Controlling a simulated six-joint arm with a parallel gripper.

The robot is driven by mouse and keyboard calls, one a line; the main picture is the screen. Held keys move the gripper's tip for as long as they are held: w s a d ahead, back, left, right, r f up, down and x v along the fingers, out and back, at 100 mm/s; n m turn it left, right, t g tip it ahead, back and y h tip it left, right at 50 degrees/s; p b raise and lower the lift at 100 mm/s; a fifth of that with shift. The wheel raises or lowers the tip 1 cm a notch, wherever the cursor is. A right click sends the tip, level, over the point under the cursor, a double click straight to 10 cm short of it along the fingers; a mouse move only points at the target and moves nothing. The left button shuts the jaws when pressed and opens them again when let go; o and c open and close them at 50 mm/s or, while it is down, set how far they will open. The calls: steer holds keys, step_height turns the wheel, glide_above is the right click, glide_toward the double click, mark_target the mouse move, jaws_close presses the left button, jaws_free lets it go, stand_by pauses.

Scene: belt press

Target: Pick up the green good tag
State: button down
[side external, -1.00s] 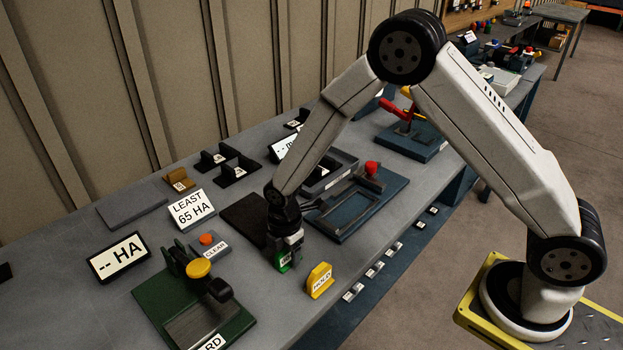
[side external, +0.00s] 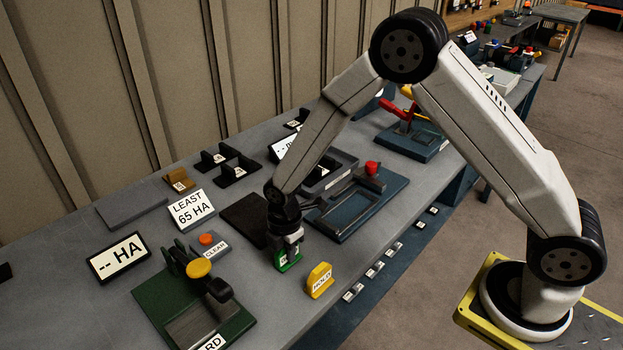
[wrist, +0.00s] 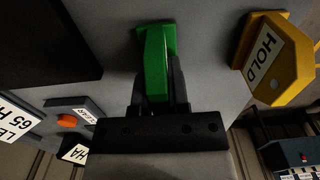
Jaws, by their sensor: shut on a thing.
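The green good tag (wrist: 155,62) stands on the grey bench, between the fingers of my gripper (wrist: 160,95) in the wrist view. In the side external view my gripper (side external: 288,250) points down and is shut on the green tag (side external: 284,265); only the tag's lower part shows there, low at the bench surface. I cannot tell whether its base touches the bench. The tag's lettering is mostly hidden.
A yellow HOLD tag (side external: 320,281) stands just right of the green tag. A dark flat pad (side external: 246,220) lies behind. A green hardness tester (side external: 170,308) and a CLEAR button box (side external: 211,246) stand left. A blue-grey press base (side external: 350,222) is to the right.

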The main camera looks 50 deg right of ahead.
steer(key=shift+r, duration=1.5)
steer(key=s+d+r, duration=0.2)
steer(key=s+r, duration=0.7)
steer(key=s, duration=0.4)
steer(key=shift+s+d+r, duration=0.3)
steer(key=shift+s, duration=0.1)
steer(key=w+d+r, duration=0.2)
steer(key=w, duration=1.3)
steer(key=shift+w+d, duration=0.2)
steer(key=shift+d, duration=0.1)
